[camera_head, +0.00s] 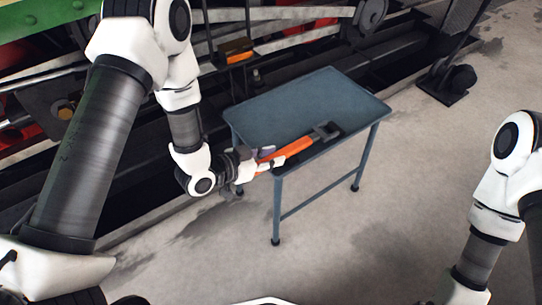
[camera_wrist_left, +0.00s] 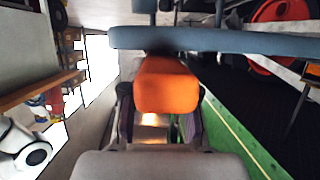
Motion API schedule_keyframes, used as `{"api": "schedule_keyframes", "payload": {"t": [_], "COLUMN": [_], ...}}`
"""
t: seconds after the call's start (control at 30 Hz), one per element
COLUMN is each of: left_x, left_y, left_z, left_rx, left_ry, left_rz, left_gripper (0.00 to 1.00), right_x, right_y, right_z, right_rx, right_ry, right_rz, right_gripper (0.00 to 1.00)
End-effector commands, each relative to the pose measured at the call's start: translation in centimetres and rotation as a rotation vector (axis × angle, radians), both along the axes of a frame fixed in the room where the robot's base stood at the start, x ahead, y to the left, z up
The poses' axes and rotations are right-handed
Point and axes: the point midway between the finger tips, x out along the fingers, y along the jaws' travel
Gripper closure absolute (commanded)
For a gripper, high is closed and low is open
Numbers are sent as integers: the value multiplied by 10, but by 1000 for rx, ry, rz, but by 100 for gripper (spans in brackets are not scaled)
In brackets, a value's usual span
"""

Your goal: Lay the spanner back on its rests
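The spanner has an orange handle (camera_head: 290,150) and a dark metal jaw (camera_head: 326,131). In the head view it reaches over the near-left part of the blue-grey table (camera_head: 305,97), its jaw end over the top. My left gripper (camera_head: 258,162) is at the handle's near end, beside the table's front edge, and appears shut on it. In the left wrist view the orange handle (camera_wrist_left: 166,85) fills the space between the fingers. Dark pieces under the spanner may be the rests or shadow; I cannot tell. My right gripper is out of view.
The table's blue-grey edge (camera_wrist_left: 215,40) crosses the left wrist view. The tram's dark running gear (camera_head: 300,50) stands close behind and left of the table. A dark metal stand (camera_head: 447,84) is at the back right. Concrete floor (camera_head: 420,170) is clear to the right.

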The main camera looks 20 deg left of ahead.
Motion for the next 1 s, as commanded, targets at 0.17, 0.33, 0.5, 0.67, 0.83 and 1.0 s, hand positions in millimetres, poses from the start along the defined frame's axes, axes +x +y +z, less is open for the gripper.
{"api": "schedule_keyframes", "payload": {"t": [0.17,0.33,0.5,0.67,0.83,1.0], "left_x": [0,0,-7,-33,-64,-83], "left_y": [0,0,7,27,50,63], "left_z": [0,0,7,23,39,46], "left_rx": [1,1,-2,-5,-6,-3], "left_ry": [1,1,4,5,4,2], "left_rz": [0,0,4,8,9,6], "left_gripper": [45,45,45,45,45,45], "right_x": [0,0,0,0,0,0], "right_y": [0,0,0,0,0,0], "right_z": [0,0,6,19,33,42], "right_rx": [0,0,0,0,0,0], "right_ry": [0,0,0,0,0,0], "right_rz": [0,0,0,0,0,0], "right_gripper": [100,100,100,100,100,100]}}
